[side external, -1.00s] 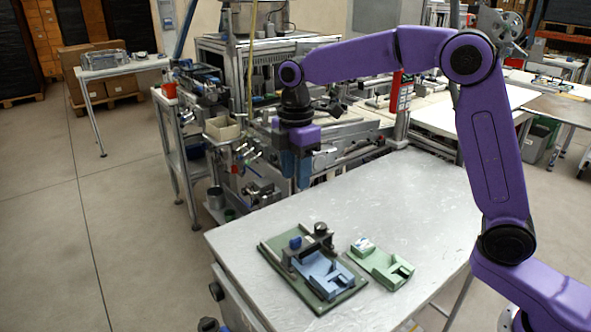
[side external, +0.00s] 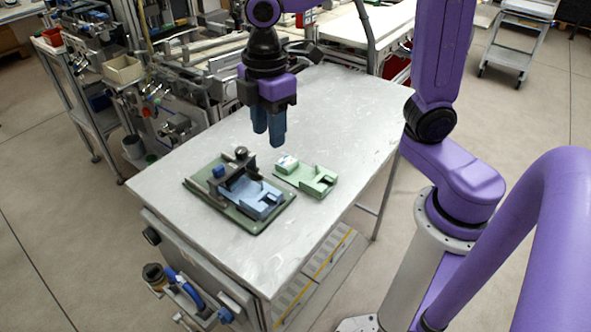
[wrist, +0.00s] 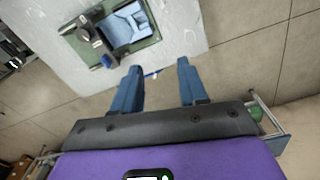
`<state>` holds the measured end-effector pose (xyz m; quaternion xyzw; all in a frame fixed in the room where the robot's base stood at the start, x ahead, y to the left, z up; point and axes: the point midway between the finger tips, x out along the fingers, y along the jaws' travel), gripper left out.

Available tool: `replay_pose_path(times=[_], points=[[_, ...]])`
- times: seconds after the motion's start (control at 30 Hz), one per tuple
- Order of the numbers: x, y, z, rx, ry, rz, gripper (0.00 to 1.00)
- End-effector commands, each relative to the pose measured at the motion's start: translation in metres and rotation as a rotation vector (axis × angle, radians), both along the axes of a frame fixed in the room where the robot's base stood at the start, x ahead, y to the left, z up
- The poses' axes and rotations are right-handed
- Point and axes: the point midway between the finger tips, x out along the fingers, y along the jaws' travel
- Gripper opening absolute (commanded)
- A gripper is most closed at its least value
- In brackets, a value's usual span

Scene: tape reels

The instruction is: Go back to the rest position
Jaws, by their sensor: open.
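My gripper (side external: 268,128) hangs upright above the table, fingers down, clear of everything. Its two blue fingers also show in the wrist view (wrist: 160,70), spread apart with nothing between them. Below it on the table is a dark green base plate (side external: 204,199) with a dark clamp bar (side external: 238,172) and a blue block (side external: 260,201) on it. The blue block also shows in the wrist view (wrist: 128,23), at the top. A light green block (side external: 318,182) lies right of the plate in the side view.
The metal table (side external: 160,190) is mostly bare around the two fixtures. A machine bench (side external: 185,95) stands behind and to the left. A blue-handled fitting (side external: 185,285) sticks out at the table's front side. A purple tubular arm part fills the lower right.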

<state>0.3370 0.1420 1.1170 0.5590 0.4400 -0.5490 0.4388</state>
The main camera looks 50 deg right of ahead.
Motion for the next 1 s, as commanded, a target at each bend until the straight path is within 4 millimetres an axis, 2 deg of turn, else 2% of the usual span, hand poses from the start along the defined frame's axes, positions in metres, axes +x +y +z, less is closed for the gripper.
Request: replay_pose_path(times=[0.03, 0.2, 0.5, 0.7, 1.0], points=[[-0.017, -0.006, -0.002, 0.002, -0.001, -0.016, 0.43], [-0.067, -0.027, -0.013, 0.006, -0.001, -0.085, 0.43], [-0.146, -0.070, -0.035, 0.017, 0.001, -0.197, 0.43], [-0.170, -0.086, -0.044, 0.020, 0.001, -0.238, 0.43], [-0.174, -0.089, -0.046, 0.020, 0.003, -0.245, 0.43]])
